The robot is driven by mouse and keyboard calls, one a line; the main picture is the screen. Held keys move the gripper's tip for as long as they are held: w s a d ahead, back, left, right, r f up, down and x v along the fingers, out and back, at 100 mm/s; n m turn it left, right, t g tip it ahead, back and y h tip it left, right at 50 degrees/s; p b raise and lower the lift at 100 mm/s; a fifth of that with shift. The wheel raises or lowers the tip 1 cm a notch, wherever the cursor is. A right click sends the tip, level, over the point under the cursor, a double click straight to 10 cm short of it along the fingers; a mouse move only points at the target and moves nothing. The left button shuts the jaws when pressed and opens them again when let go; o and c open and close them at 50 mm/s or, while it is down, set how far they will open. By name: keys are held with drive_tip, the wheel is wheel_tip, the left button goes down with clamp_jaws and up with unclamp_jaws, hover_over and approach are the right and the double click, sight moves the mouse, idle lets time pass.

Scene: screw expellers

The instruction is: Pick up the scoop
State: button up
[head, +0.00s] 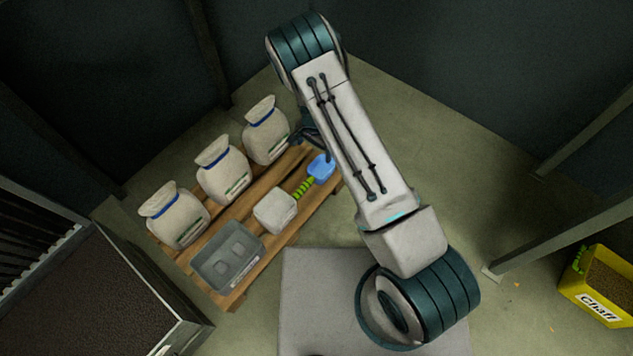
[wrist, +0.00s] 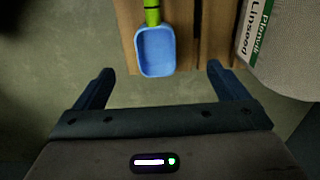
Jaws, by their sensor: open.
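The scoop (head: 321,169) has a blue tray-shaped bowl and a green ribbed handle. It lies on a wooden pallet (head: 285,236), near the pallet's right end in the head view. In the wrist view the scoop's blue bowl (wrist: 156,50) is ahead of my gripper (wrist: 158,88), between the lines of its two fingers, with the green handle running away at the top. My gripper is open and empty, and the fingers are apart from the scoop. In the head view my arm partly hides the gripper beside the scoop.
Several white sacks (head: 222,169) with blue ties stand along the pallet's back. A white block-like item (head: 275,210) sits by the scoop's handle, and a grey bin (head: 227,257) is at the pallet's front left. A yellow chaff box (head: 601,311) stands far right.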

drive_tip(key=b, duration=0.3)
approach(316, 172)
drive_tip(key=shift+s+a+f, duration=0.15)
drive_tip(key=shift+s, duration=0.35)
drive_tip(key=shift+s+a+f, duration=0.1)
drive_tip(key=shift+s, duration=0.4)
drive_tip(key=shift+s+d+f+b, duration=0.15)
drive_tip(key=shift+f+b, duration=0.65)
drive_tip(key=shift+f, duration=0.55)
drive_tip(key=shift+s+d+f+b, duration=0.15)
drive_tip(key=shift+f+b, duration=0.65)
drive_tip(key=shift+f, duration=0.55)
drive_tip(key=shift+r, duration=0.1)
drive_tip(key=c, duration=1.1)
